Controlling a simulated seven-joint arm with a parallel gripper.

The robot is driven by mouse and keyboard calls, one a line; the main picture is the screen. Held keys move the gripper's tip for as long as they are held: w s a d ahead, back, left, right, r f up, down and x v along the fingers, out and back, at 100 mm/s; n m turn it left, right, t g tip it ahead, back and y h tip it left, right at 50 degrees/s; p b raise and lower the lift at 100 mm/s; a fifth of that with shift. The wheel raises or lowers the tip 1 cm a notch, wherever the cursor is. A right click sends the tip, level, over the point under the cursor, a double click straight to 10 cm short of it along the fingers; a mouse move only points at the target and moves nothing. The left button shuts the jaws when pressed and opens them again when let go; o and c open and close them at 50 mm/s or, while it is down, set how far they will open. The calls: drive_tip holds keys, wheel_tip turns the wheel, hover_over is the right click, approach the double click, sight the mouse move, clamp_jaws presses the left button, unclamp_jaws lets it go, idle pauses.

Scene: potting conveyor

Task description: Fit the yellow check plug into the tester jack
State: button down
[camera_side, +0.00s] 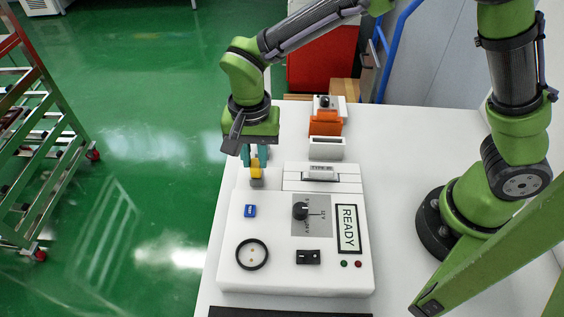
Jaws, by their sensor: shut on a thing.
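My gripper (254,158) points down with its teal fingers shut on the yellow check plug (256,172). They are over the back left of the white tester (294,282). A small grey piece (257,184) shows right under the yellow; I cannot tell whether it is part of the plug or a block below it, nor whether it touches the surface. The tester carries a blue piece (250,211), a black ring (252,254), a black block (307,257), a dial (300,211) and a READY display (347,229). I cannot tell which is the jack.
Behind the tester stand a white box with a slot (326,148), an orange block (325,123) and a small pale box with a black knob (324,102). A dark strip (285,312) lies at the front.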

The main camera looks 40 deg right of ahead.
sight(255, 163)
drive_tip(key=c, duration=0.9)
unclamp_jaws()
wheel_tip(255, 163, up, 17)
drive_tip(key=shift+f, duration=0.15)
